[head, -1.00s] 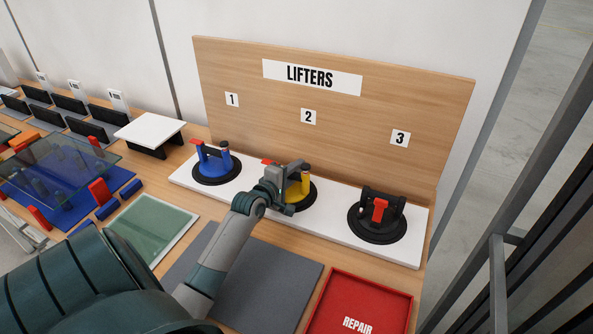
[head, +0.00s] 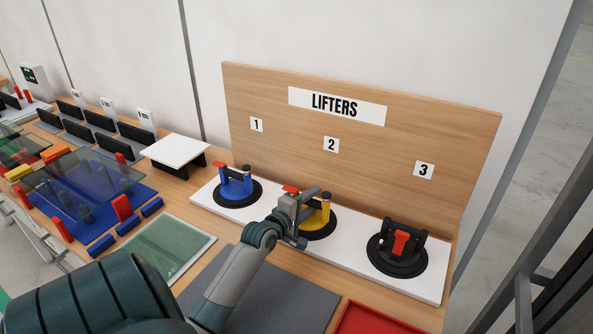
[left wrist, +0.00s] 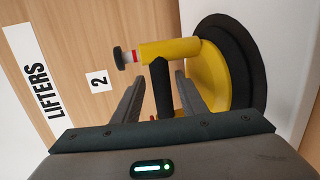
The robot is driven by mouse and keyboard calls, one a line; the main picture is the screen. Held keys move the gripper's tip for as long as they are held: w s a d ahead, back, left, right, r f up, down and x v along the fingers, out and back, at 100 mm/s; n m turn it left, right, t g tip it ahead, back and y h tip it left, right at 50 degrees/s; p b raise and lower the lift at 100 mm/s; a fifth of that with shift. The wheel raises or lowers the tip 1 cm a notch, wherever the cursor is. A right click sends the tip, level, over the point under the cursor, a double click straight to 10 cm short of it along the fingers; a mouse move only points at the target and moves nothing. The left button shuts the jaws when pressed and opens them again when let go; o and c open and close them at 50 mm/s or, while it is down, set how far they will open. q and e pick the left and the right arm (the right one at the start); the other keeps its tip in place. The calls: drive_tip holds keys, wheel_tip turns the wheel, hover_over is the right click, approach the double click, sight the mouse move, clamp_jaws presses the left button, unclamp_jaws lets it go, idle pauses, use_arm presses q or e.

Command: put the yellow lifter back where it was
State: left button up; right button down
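The yellow lifter (head: 323,216) stands on the white strip below the number 2, its black suction pad resting on it. In the left wrist view the lifter (left wrist: 182,50) shows its yellow body, black pad and black handle bar. My left gripper (head: 303,208) is at this lifter and hides part of it in the head view. In the left wrist view my left gripper's fingers (left wrist: 158,98) are apart, one on each side of the black handle, with small gaps visible. My right gripper is not in view.
A blue lifter (head: 237,186) stands below number 1, and a black lifter with a red lever (head: 399,248) below number 3. A wooden back panel (head: 270,160) rises behind. A red tray (head: 375,320), grey mat and glass panes lie on the bench.

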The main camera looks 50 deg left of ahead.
use_arm(q)
drive_tip(key=b+v, duration=0.1)
drive_tip(key=v, duration=0.8)
drive_tip(key=shift+b, duration=0.35)
idle(0.3)
